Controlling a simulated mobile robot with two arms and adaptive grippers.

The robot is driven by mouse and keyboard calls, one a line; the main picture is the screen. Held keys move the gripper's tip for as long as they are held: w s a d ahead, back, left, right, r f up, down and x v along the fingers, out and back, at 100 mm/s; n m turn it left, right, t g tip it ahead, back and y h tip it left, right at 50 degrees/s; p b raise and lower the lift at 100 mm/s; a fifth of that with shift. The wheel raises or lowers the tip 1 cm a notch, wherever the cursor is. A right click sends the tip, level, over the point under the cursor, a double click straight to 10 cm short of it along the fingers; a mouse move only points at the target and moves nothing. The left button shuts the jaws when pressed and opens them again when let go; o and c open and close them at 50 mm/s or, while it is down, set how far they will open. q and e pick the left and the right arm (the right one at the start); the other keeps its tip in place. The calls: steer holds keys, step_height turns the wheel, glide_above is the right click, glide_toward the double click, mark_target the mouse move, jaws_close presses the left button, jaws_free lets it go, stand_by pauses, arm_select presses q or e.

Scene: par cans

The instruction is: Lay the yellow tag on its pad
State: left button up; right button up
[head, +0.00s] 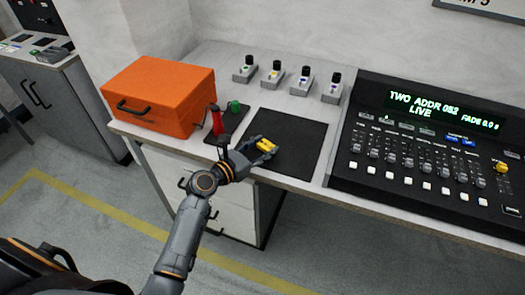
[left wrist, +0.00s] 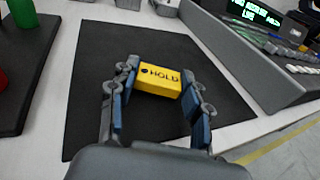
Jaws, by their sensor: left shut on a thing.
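The yellow tag (head: 267,145) is a small block with the word HOLD on it, seen close up in the left wrist view (left wrist: 160,72). My left gripper (head: 262,148) is shut on it, with one finger at each end of the tag in the left wrist view (left wrist: 156,88). The tag is over the black pad (head: 297,150), near its left part in the head view. The pad also fills much of the left wrist view (left wrist: 98,58). I cannot tell whether the tag touches the pad. My right gripper is not in view.
A small dark mat (head: 237,115) with a red object (head: 217,122) and a green one (head: 235,106) lies left of the pad. An orange case (head: 160,95) stands farther left. Several small knobbed units (head: 302,84) line the back. A lighting console (head: 425,140) stands right.

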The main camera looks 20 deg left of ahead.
arm_select(q)
steer(key=shift+f, duration=0.45)
steer(key=o, duration=0.9)
steer(key=shift+r, duration=0.1)
